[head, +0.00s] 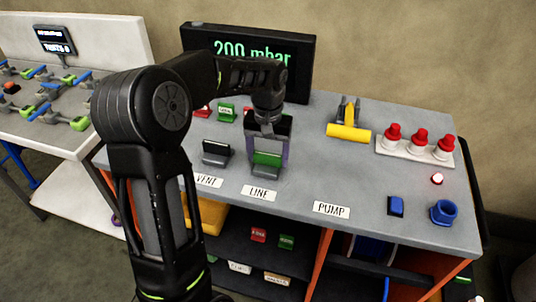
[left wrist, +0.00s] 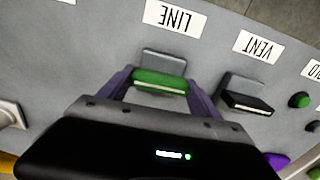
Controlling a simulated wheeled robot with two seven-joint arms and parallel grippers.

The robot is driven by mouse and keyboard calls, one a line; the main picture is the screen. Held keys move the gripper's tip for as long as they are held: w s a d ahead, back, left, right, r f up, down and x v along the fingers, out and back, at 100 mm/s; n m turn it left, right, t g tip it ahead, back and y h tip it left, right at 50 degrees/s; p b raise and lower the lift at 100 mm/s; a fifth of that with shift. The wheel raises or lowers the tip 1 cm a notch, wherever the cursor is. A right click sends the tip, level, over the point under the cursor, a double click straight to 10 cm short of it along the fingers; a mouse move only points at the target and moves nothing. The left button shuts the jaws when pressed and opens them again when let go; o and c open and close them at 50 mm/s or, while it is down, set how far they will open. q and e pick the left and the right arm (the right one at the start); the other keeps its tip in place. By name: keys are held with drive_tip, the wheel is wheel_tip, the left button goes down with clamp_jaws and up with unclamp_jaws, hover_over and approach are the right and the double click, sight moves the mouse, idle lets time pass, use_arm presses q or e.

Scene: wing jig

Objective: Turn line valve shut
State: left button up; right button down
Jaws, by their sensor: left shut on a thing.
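The line valve (head: 267,160) has a green handle on a grey base, behind the LINE label (head: 259,192) on the grey bench top. My left gripper (head: 268,150) reaches down over it from behind. In the left wrist view, the gripper (left wrist: 160,92) has its two purple fingers on either side of the green handle (left wrist: 161,79), shut on it. The grey base plate (left wrist: 163,57) stands beside the handle. The vent valve (head: 216,152) with a black handle is just left of it; it also shows in the left wrist view (left wrist: 248,101). My right gripper is not in view.
A display (head: 250,55) reading 200 mbar stands at the back. To the right are a yellow-handled part (head: 348,132), a white rack (head: 414,150) with red-topped pieces, a blue switch (head: 396,206) and a blue cup (head: 444,212). The bench top around the PUMP label (head: 331,209) is clear.

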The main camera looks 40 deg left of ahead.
sight(268, 154)
use_arm(q)
drive_tip(key=shift+m, duration=0.3)
drive_tip(key=o, duration=1.4)
drive_tip(key=shift+r, duration=0.1)
wheel_tip(268, 154, up, 8)
drive_tip(key=shift+f+b, duration=0.2)
drive_tip(key=shift+b, duration=0.15)
